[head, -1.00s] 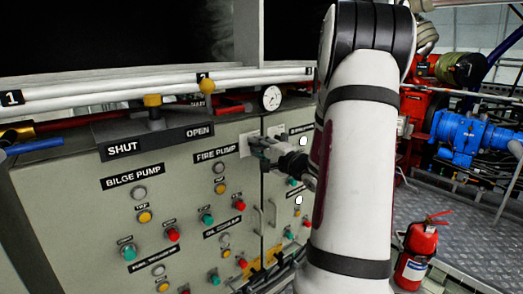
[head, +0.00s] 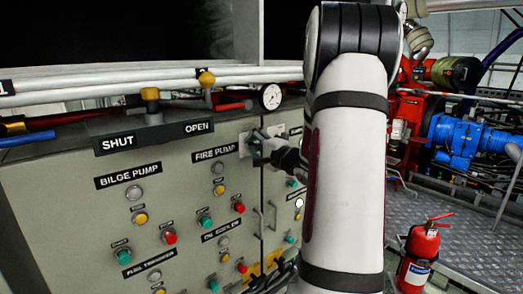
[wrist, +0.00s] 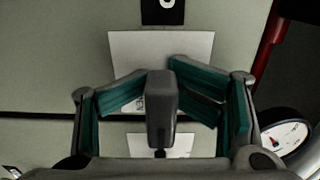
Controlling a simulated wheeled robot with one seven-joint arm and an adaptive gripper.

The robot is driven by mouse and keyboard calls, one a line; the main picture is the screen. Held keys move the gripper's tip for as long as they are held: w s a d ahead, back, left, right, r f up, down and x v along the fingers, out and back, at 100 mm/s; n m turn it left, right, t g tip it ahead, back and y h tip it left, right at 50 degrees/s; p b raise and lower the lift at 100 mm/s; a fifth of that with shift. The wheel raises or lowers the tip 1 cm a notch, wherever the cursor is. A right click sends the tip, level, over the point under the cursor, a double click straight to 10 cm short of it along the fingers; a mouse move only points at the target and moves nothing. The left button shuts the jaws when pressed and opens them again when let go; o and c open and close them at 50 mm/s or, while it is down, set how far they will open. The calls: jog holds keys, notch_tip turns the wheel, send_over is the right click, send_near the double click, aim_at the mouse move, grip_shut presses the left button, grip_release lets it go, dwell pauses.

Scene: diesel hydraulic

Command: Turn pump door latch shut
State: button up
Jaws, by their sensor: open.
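The pump door latch shows in the wrist view as a dark grey, blocky handle (wrist: 161,108) between my fingers. It stands in front of pale plates, with the dark seam between the cabinet doors behind it. My gripper (wrist: 158,86) is open, with teal pads on both sides of the handle; I cannot tell whether they touch it. In the head view my gripper (head: 262,147) is at the cabinet front, right of the FIRE PUMP label, beside a pale plate (head: 245,146). It hides most of the latch there. Some lettering on the plate is partly covered.
The cabinet (head: 195,165) carries several buttons and lamps. Above it are a SHUT/OPEN valve plate (head: 155,135), pipes and a gauge (head: 270,97), which also shows in the wrist view (wrist: 286,133). A red extinguisher (head: 420,250) stands on the floor at the right.

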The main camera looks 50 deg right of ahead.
aim_at(261, 148)
jog(key=shift+b+v, duration=0.6)
jog(key=shift+v, duration=1.15)
jog(key=shift+c, duration=0.6)
grip_shut()
jog(key=shift+o, duration=1.1)
grip_release()
jog(key=shift+s, duration=0.1)
jog(key=v, duration=1.1)
jog(key=shift+s, duration=0.4)
